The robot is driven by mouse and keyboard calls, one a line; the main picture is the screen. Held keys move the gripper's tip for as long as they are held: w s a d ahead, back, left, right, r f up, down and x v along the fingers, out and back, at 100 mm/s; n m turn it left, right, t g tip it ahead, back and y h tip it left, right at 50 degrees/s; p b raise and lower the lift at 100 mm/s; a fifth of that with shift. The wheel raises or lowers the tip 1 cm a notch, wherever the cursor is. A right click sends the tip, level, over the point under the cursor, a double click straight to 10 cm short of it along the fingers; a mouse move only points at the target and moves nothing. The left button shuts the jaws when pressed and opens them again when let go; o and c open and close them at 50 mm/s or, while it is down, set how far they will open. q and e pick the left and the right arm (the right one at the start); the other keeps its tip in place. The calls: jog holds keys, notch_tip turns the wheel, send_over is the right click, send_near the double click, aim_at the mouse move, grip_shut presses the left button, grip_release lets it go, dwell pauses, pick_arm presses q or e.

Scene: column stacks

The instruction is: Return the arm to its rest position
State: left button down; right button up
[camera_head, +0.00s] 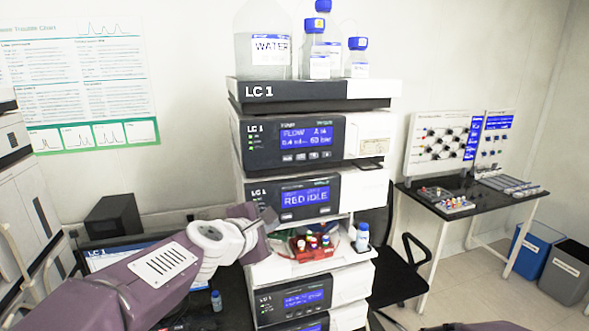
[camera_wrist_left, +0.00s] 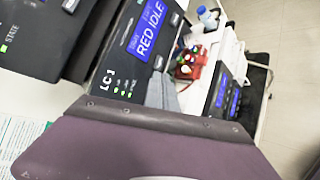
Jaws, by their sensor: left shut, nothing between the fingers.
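My left arm comes in from the lower left in the head view. Its gripper (camera_head: 268,216) is in front of the LC 1 column stack (camera_head: 377,150), close to the panel reading RED IDLE (camera_head: 305,197). In the left wrist view the grey fingers (camera_wrist_left: 162,93) show past the purple wrist edge, shut and empty. A red rack (camera_head: 311,253) of vials with coloured caps sits in the open bay just right of and below the gripper. The rack also shows in the left wrist view (camera_wrist_left: 187,69). My right gripper is not in view.
A small blue-capped bottle (camera_head: 362,238) stands right of the rack. Large bottles, one labelled WATER (camera_head: 270,50), stand on top of the stack. A small vial bottle (camera_head: 216,301) and a monitor (camera_head: 125,252) are near my left arm. A chair (camera_head: 400,275) stands right.

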pick_arm(q)
jog(key=s+a+f+m+g+y+b, duration=0.1)
jog(key=s+a+f+m+g, duration=0.15)
jog(key=f, duration=0.55)
jog(key=s+a+f+m+g+b, duration=0.1)
jog(key=s+a+f+m+b, duration=0.15)
jog(key=f, duration=0.55)
jog(key=s+a+f+m+g+y+b, duration=0.1)
jog(key=s+f+g, duration=0.15)
jog(key=f, duration=0.65)
jog(key=s+a+f+m+g+y, duration=0.1)
jog(key=s+a+f+m+g, duration=0.1)
jog(key=s+f+m, duration=0.4)
jog(key=s+a+f+m+g+y, duration=0.1)
jog(key=s+a+f+m+g, duration=0.2)
jog(key=s, duration=0.8)
notch_tip(320, 180, down, 3)
jog(key=m, duration=0.4)
jog(key=shift+s+a+r, duration=0.15)
jog(key=shift+s+a, duration=0.2)
jog(key=shift+a, duration=0.05)
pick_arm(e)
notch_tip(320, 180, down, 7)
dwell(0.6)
